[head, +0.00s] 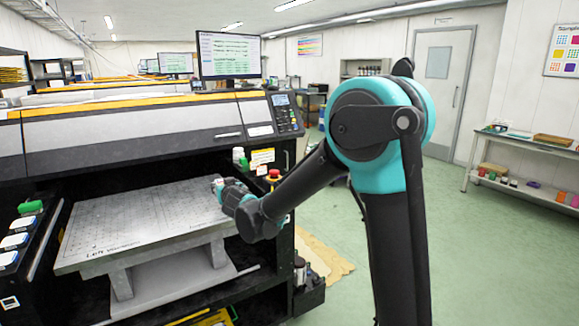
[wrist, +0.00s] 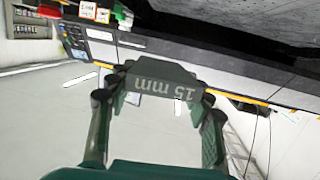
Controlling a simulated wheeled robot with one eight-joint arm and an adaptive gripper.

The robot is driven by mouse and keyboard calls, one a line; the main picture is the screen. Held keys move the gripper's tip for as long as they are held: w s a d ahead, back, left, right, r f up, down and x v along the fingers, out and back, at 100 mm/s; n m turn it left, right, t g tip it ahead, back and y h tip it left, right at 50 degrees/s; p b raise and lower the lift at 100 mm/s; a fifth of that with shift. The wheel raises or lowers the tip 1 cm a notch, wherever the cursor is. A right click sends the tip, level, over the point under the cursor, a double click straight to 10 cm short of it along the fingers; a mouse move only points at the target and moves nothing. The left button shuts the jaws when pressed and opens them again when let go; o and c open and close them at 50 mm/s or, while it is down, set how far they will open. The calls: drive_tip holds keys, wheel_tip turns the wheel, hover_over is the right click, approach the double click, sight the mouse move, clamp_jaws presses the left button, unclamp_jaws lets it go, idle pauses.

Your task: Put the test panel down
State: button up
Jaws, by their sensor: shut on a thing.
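In the wrist view, a dark grey block marked "15 mm" (wrist: 165,82), which I take for the test panel, sits between the two fingers of my gripper (wrist: 160,100). The lettering shows upside down. In the head view, my gripper (head: 222,188) is over the right part of the printer's flat grey table (head: 130,215). The panel is too small and too hidden by the gripper there to make out clearly. I cannot tell whether it touches the table.
The large printer (head: 130,130) overhangs the table's back. The table's left and middle are bare. A shelf (head: 525,180) stands at the far right.

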drive_tip(key=w+d+f+m+t+h, duration=0.15)
drive_tip(key=d+f, duration=0.25)
drive_tip(key=d, duration=0.6)
drive_tip(key=w+d+f+m+h, duration=0.2)
drive_tip(key=w+d+f+h, duration=0.1)
drive_tip(key=d, duration=0.6)
drive_tip(key=s+d+f+m+h, duration=0.1)
drive_tip(key=d+f+m+h, duration=0.1)
drive_tip(key=d, duration=0.9)
drive_tip(key=s+d+f+m+h, duration=0.2)
drive_tip(key=d+f+h, duration=0.2)
drive_tip(key=d, duration=0.7)
drive_tip(key=shift+d+g, duration=0.35)
drive_tip(key=shift+d, duration=0.1)
